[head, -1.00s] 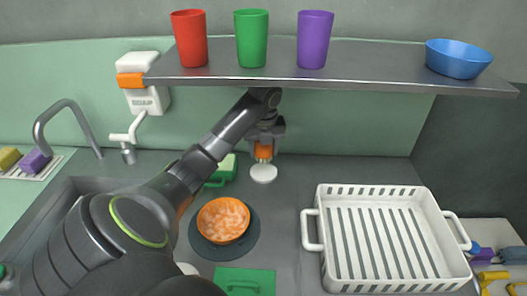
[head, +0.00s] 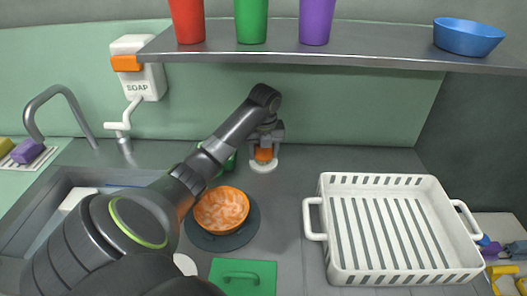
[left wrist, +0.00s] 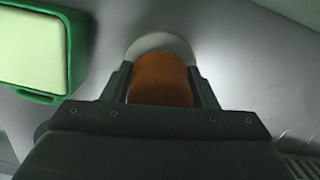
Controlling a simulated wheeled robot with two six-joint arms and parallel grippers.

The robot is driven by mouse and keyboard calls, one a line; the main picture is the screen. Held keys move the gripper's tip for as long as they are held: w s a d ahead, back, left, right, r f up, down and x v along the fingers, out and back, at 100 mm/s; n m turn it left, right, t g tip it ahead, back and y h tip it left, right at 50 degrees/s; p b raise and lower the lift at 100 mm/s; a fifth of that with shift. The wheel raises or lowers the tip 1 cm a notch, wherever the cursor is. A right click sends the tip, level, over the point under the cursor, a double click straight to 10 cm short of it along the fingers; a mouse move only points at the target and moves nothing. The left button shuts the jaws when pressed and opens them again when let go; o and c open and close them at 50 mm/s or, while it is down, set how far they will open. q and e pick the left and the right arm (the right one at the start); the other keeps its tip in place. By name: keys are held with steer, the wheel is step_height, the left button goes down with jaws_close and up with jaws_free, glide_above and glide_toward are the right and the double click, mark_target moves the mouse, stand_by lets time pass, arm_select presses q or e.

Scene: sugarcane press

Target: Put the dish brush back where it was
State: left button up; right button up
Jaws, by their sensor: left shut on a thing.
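The dish brush shows as an orange upper part (head: 264,155) above a round white part (head: 263,167), at the back of the counter below the shelf. My left gripper (head: 266,142) is shut on the orange part from above. In the left wrist view the orange part (left wrist: 163,80) sits between the fingers, with the white round part (left wrist: 163,43) beyond it. The brush looks upright. I cannot tell whether its white part touches the counter. My right gripper is not in view.
A green box with a pale sponge (left wrist: 32,45) stands close left of the brush. An orange bowl (head: 221,210) is in front. A white dish rack (head: 330,250) stands right. The shelf (head: 330,52) with cups overhangs behind. Counter right of the brush is clear.

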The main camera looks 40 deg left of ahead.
arm_select(q)
steer(key=o, duration=1)
steer(key=shift+f, duration=0.1)
steer(key=shift+r, duration=0.55)
steer(key=r+p, duration=0.2)
steer(key=r, duration=0.1)
steer(key=r+p, duration=0.1)
steer(key=r, duration=0.1)
steer(key=shift+s+d+r+p, duration=0.25)
steer(key=shift+d+p, duration=0.05)
steer(key=shift+p, duration=0.05)
steer(key=shift+d+r+p, duration=0.1)
steer(key=shift+r+p, duration=0.5)
steer(key=shift+p, duration=0.1)
